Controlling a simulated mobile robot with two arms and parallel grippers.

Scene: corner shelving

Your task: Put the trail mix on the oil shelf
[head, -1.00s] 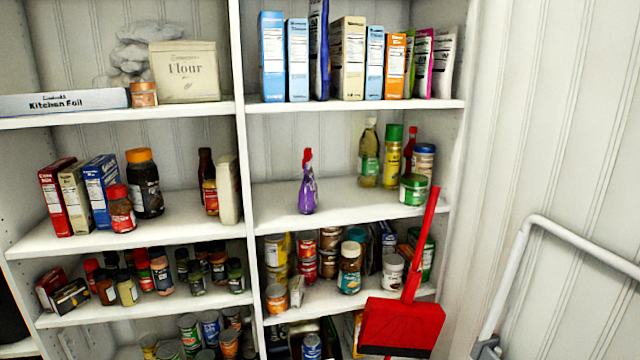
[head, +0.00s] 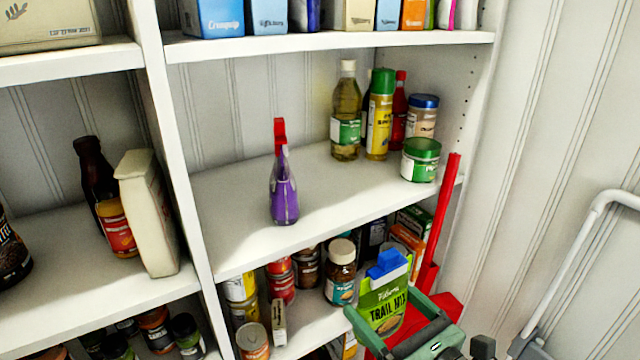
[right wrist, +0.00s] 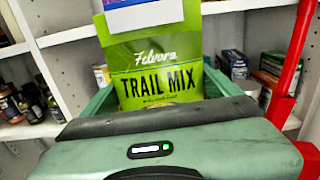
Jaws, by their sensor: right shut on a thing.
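The trail mix (head: 384,304) is a green bag with a blue and white top, held upright in my green right gripper (head: 400,322) at the lower right of the head view. The bag's label also faces the camera in the right wrist view (right wrist: 155,80), and the gripper's body hides its lower part. The oil shelf (head: 235,215) is the middle right board. It bears an oil bottle (head: 346,118), a yellow bottle with a green cap (head: 379,120) and a purple spray bottle (head: 284,185). The bag is lower than this board, in front of the shelf below. My left gripper is out of view.
A red dustpan handle (head: 443,215) stands close to the right of the bag. A green-lidded jar (head: 420,160) sits at the shelf's right front. The board is bare left of the spray bottle and between it and the oil. A white rail (head: 570,265) is at right.

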